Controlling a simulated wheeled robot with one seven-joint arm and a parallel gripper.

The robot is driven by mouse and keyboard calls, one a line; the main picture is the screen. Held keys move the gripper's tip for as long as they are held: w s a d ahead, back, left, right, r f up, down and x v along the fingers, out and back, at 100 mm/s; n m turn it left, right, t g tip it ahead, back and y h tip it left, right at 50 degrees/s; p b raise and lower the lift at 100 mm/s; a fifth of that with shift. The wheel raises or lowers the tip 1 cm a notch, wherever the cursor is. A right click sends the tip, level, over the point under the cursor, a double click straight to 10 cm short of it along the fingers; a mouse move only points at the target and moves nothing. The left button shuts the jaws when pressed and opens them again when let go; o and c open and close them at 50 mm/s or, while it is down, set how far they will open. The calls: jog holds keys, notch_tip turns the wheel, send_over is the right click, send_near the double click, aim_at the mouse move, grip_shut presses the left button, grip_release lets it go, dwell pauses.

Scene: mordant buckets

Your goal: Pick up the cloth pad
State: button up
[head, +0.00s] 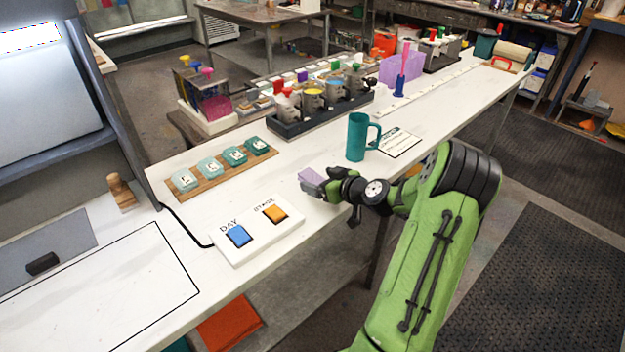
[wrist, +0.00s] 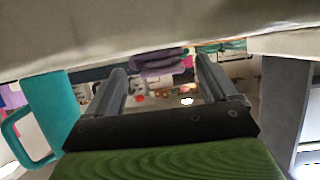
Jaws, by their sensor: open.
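A small mauve block with a soft, folded look, which seems to be the cloth pad (head: 311,177), is at the tip of my gripper (head: 322,187), over the front part of the white bench. In the wrist view, the mauve cloth pad (wrist: 158,60) shows beyond and between the tips of the two grey fingers of my gripper (wrist: 162,70). My gripper is open. I cannot tell whether the fingers touch the pad or whether it rests on the bench.
A teal mug (head: 357,137) stands close to the right of my gripper, beside a white card (head: 399,142). A white panel with blue and orange buttons (head: 290,236) lies to the left. Several teal blocks sit on a wooden strip (head: 222,176). A dark rack (head: 290,130) holds metal buckets.

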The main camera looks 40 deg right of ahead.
jog(key=shift+w+f, duration=0.2)
jog(key=shift+w, duration=0.25)
jog(key=c, duration=1)
